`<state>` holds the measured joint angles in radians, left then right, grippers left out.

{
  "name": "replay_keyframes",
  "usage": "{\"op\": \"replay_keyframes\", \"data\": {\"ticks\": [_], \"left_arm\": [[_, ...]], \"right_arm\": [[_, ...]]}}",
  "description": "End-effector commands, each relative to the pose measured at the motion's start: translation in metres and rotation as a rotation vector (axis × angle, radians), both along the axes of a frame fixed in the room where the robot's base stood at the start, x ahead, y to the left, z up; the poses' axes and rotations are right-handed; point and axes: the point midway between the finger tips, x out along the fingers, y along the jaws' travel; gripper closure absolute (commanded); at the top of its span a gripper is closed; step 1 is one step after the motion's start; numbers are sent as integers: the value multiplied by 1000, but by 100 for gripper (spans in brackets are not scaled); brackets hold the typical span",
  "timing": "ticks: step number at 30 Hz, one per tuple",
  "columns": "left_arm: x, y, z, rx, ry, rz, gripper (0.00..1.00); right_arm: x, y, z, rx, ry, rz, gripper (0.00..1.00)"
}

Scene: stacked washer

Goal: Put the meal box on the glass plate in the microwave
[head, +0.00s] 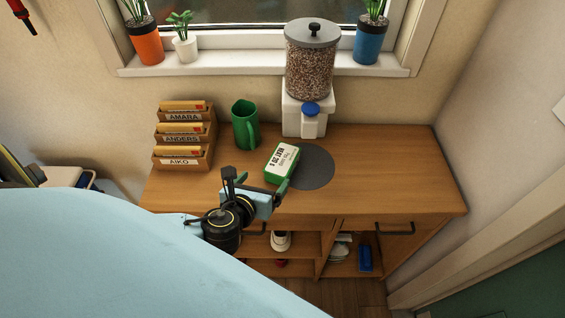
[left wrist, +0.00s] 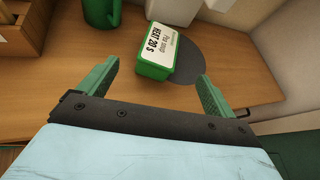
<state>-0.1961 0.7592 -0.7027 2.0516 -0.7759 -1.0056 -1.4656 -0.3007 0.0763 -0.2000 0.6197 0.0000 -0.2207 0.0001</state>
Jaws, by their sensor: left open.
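The meal box (head: 282,163) is green with a white label and lies on the wooden cabinet top, partly over a dark round mat. In the left wrist view the meal box (left wrist: 161,54) shows its label, which reads "HEAT 20 S". My left gripper (head: 260,189) is open at the front edge of the cabinet top, just short of the box. In the left wrist view its two green fingers (left wrist: 157,92) are spread wide, with the box beyond and between them. Nothing is between the fingertips. My right gripper, the microwave and the glass plate are not in view.
On the wooden cabinet top (head: 390,168), a green mug (head: 245,124) stands left of the box and a grain dispenser (head: 310,70) behind it. A letter rack (head: 184,137) stands at the left. The dark round mat (head: 318,168) lies right of the box. The right side is clear.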

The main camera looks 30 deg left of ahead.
Motion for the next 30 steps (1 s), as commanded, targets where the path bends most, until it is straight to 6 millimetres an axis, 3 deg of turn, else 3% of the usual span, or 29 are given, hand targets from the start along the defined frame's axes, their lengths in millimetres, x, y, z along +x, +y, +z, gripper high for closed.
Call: {"op": "replay_keyframes", "data": {"ticks": [6, 15, 23, 30], "left_arm": [[16, 4, -2, 148, -15, -96, 9], [66, 11, -24, 143, -14, -92, 9], [83, 14, -33, 140, -12, -92, 9], [112, 19, -51, 140, -12, -90, 9]], "right_arm": [[0, -4, -2, -4, -1, 2, 80], [0, -4, -10, -5, -1, 3, 80], [1, -4, -13, -5, -2, 3, 80], [1, -4, -21, -5, -2, 2, 80]]}}
